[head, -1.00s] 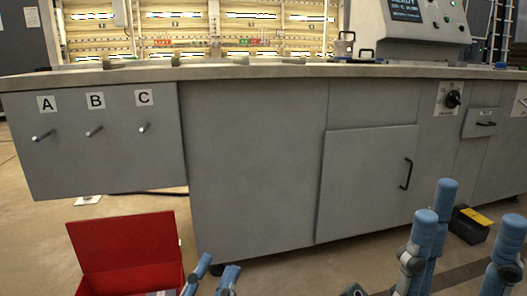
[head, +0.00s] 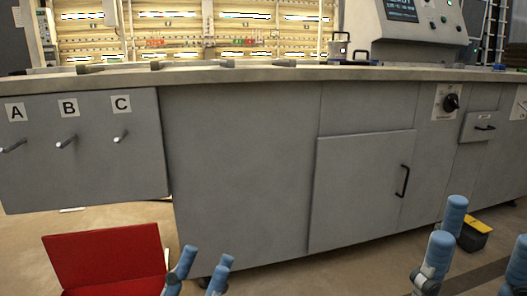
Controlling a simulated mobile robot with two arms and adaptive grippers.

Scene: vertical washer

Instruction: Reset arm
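In the head view, blue and grey parts of my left arm and gripper (head: 199,268) come in at the bottom edge, left of centre. I see nothing held by either arm. My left arm parts are in front of the grey cabinet's lower part and just right of the open red box (head: 105,258).
A long grey workbench (head: 240,165) stands ahead, with pegs labelled A, B and C on a left panel (head: 85,160). A cabinet door with a black handle (head: 403,181) is right of centre. A black and yellow box (head: 475,236) lies on the floor at right.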

